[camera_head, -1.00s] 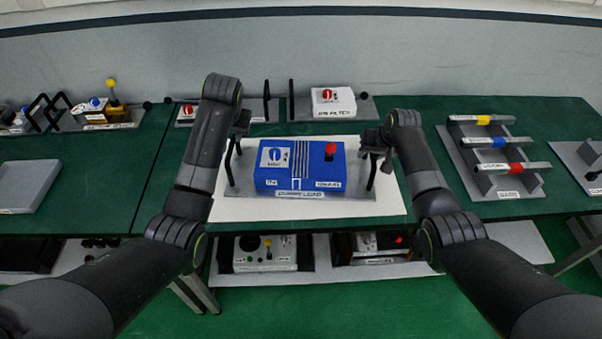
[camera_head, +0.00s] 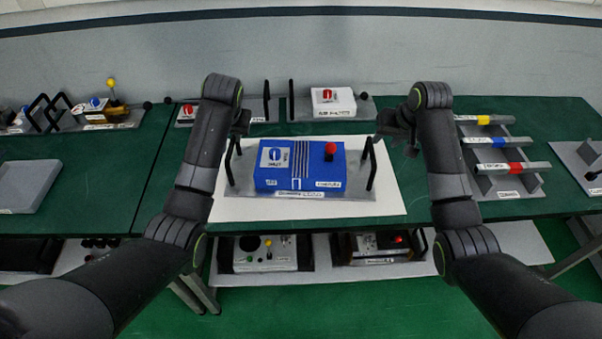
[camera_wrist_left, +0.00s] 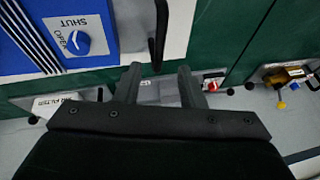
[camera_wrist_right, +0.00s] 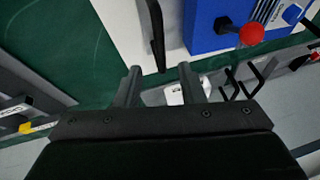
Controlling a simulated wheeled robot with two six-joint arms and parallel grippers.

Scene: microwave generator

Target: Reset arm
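My left gripper (camera_head: 240,124) is open above the left black handle (camera_head: 232,156) of the blue box's grey tray (camera_head: 232,188). In the left wrist view its fingers (camera_wrist_left: 160,70) are apart, with the handle (camera_wrist_left: 161,25) just ahead of them. My right gripper (camera_head: 396,130) is open and empty, up and to the right of the right black handle (camera_head: 371,165). The right wrist view shows its fingers (camera_wrist_right: 159,72) apart and the handle (camera_wrist_right: 154,30) ahead. The blue box (camera_head: 310,165) has a blue knob and a red knob (camera_head: 331,149).
A white sheet (camera_head: 385,207) lies under the tray on the green table. A white box with a red knob (camera_head: 333,101) stands behind. A rack of colour-banded bars (camera_head: 500,145) is right of my right arm. A grey plate (camera_head: 30,185) lies at left.

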